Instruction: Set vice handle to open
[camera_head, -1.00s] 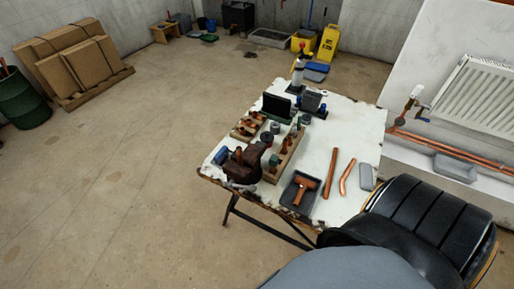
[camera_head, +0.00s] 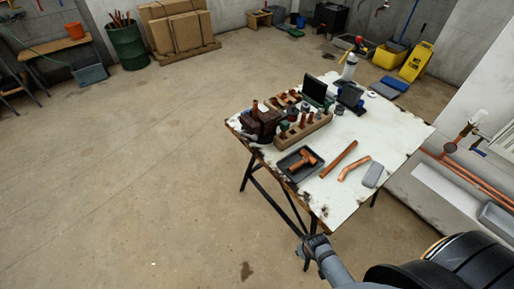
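The vice (camera_head: 262,122) is a dark brown, rusty-looking block at the near left corner of the white work table (camera_head: 395,140). A short brown upright piece shows at its top left. Its handle is too small and dark to make out, so its setting cannot be told. A grey link of one of my arms with a dark joint shows at the bottom, in front of the table and well apart from the vice. No gripper fingers can be made out.
Near the vice are a wooden block with fittings (camera_head: 305,131), a dark tray (camera_head: 299,163) with a copper tee, and copper pipes (camera_head: 339,158). A green drum (camera_head: 125,45) and cardboard boxes (camera_head: 178,30) stand far back. Floor left of the table is clear.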

